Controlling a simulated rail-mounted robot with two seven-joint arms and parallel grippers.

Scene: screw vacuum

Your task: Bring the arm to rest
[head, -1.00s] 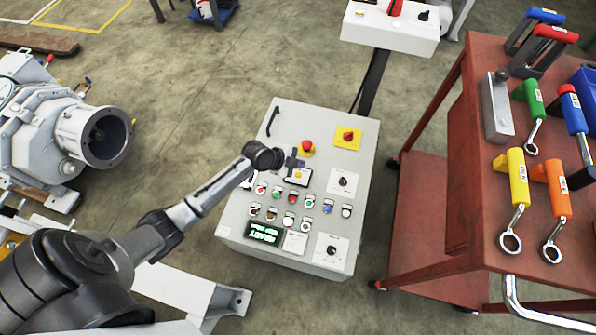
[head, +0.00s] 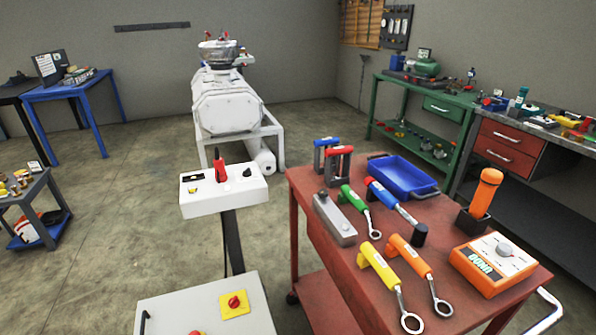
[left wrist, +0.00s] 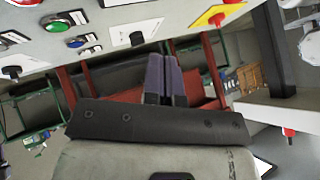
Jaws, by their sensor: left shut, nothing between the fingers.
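My left gripper (left wrist: 166,78) shows in the left wrist view, its two fingers shut together with nothing between them. It is close to the grey control panel (left wrist: 140,25), whose knobs and buttons run along the top of that view; I cannot tell if it touches. In the head view only the top of the control panel (head: 180,310) shows at the bottom edge, with a red knob on a yellow plate (head: 234,302). Neither arm is in the head view.
A red tool cart (head: 335,265) stands right of the panel, with wrenches and a blue tray (head: 402,177). A white box on a post (head: 225,198) stands behind the panel. A large white machine (head: 228,103) is farther back. Open floor (head: 110,190) lies to the left.

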